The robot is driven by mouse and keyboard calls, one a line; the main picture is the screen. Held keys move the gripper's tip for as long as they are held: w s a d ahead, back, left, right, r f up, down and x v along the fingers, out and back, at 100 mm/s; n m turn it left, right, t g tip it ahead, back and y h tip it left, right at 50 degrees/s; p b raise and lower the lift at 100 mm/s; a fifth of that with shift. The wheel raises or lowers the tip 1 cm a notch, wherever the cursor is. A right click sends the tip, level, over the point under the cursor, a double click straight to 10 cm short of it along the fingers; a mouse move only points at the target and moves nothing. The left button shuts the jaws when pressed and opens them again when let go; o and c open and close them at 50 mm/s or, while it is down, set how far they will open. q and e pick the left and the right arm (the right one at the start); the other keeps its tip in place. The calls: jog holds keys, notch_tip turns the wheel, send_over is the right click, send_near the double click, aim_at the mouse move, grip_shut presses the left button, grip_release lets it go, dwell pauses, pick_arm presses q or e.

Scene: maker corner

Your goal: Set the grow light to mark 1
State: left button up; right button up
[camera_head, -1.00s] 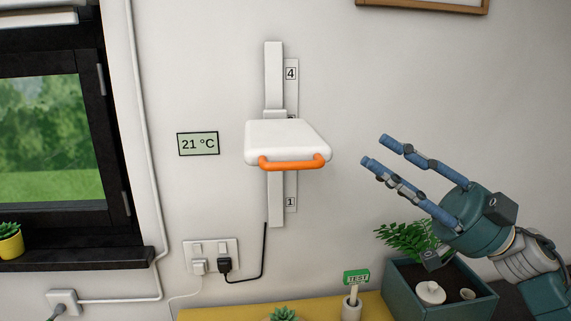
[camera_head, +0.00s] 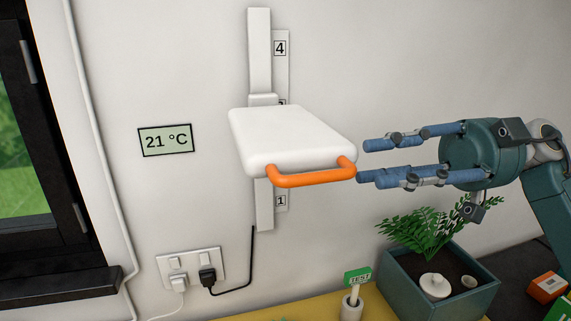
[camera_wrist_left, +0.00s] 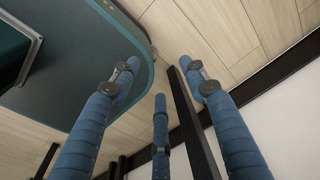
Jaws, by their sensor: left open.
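The grow light (camera_head: 285,135) is a white slab on a vertical white wall rail (camera_head: 260,50), with an orange handle (camera_head: 311,179) along its front edge. A scale strip beside the rail shows mark 4 (camera_head: 280,48) above the lamp and mark 1 (camera_head: 281,201) below it. The lamp sits between them and hides most of the strip's middle. My right gripper (camera_head: 365,160) is just right of the handle's right end, fingers apart and empty, pointing left. I cannot tell if a fingertip touches the handle. My left gripper (camera_wrist_left: 160,75) is open and empty in the left wrist view.
A socket plate (camera_head: 190,275) with a black plug and cable is below the rail. A planter box (camera_head: 440,300) with a fern stands under my right gripper. A green TEST tag (camera_head: 358,276) stands beside it. A 21 °C display (camera_head: 166,140) hangs left of the rail.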

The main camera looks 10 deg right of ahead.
aim_at(352, 171)
jog(key=shift+s+a+r+p, duration=0.2)
jog(key=shift+s+a+p, duration=0.2)
jog(key=shift+s+a, duration=0.25)
jog(key=a+p, duration=0.1)
jog(key=a, duration=0.2)
jog(key=shift+a+r, duration=0.1)
jog(key=shift+a, duration=0.15)
jog(key=a+p, duration=0.1)
jog(key=a, duration=0.2)
jog(key=shift+w+a+p, duration=0.15)
jog(key=shift+w+p, duration=0.05)
jog(key=shift+p, duration=0.1)
jog(key=shift+a+f+p, duration=0.2)
jog(key=shift+a+p, duration=0.15)
jog(key=shift+a, duration=0.8)
jog(key=shift+c, duration=0.8)
pick_arm(q)
jog(key=s+r, duration=0.2)
jog(key=s+d+r, duration=0.1)
jog(key=r, duration=0.1)
jog(key=shift+s, duration=0.35)
pick_arm(e)
grip_shut()
